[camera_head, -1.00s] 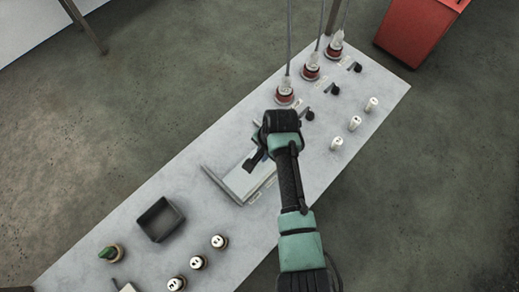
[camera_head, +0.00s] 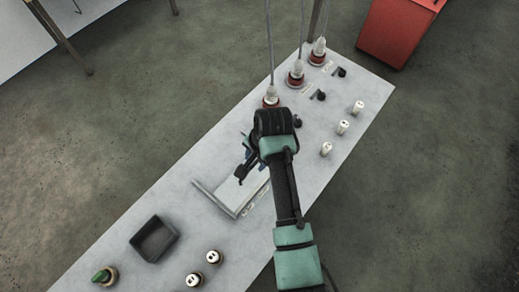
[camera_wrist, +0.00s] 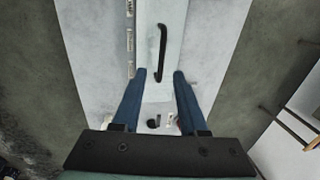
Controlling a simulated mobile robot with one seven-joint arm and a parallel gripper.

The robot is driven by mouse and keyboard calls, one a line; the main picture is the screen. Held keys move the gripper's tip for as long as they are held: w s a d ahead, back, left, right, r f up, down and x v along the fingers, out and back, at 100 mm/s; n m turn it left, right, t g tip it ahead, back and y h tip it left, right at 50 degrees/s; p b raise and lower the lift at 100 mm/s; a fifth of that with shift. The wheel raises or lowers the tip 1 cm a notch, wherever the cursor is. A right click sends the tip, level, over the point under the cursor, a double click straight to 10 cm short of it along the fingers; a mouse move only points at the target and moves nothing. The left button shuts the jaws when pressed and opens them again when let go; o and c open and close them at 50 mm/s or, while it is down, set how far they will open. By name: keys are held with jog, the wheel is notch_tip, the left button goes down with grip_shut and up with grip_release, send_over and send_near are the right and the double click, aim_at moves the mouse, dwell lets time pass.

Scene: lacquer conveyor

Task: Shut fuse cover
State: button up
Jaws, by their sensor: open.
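The fuse cover appears to be the pale panel with a dark bar handle in the middle of the bench; the panel (camera_head: 240,192) is partly hidden by my arm in the head view. A thin grey edge runs along its left end. In the wrist view the panel (camera_wrist: 152,88) lies ahead of my fingers, with its black handle (camera_wrist: 162,52) beyond the fingertips. My gripper (camera_head: 243,172) is over the panel's upper end. In the wrist view my gripper (camera_wrist: 160,75) shows two blue fingers apart, with nothing between them. I cannot tell how far the cover is open.
A dark square tray (camera_head: 154,239), a green knob (camera_head: 104,277) and white round fittings (camera_head: 214,257) are at the bench's lower left. Red-based connectors with cables (camera_head: 296,78) and white pegs (camera_head: 342,127) stand at the upper right. A red cabinet (camera_head: 398,30) is beyond.

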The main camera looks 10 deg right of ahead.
notch_tip(320, 180, up, 8)
jog(key=s+b, duration=0.1)
jog(key=shift+s+d, duration=0.2)
jog(key=shift+d, duration=0.25)
jog(key=w+a+r+n+t+b, duration=0.15)
jog(key=w+r+t, duration=0.25)
jog(key=r, duration=0.5)
jog(key=w+a+r+n+t+h+b, duration=0.1)
jog(key=w+a+r+n+t, duration=0.15)
jog(key=w+r+t, duration=0.4)
jog(key=w+a+r+n+t+b, duration=0.1)
jog(key=w+r+n+t, duration=0.15)
jog(key=r, duration=0.75)
jog(key=s+a+r+n+t+b, duration=0.1)
jog(key=s+r+t, duration=0.25)
jog(key=r, duration=0.55)
jog(key=s+a+r+n+t+b, duration=0.15)
jog(key=r+t, duration=0.25)
jog(key=r, duration=0.5)
jog(key=s+r+n+t, duration=0.1)
jog(key=s+r+t, duration=0.4)
jog(key=s+r, duration=0.5)
jog(key=shift+s+a+n, duration=0.25)
jog(key=shift+s+n, duration=0.15)
jog(key=shift+s, duration=0.55)
jog(key=shift+r, duration=0.1)
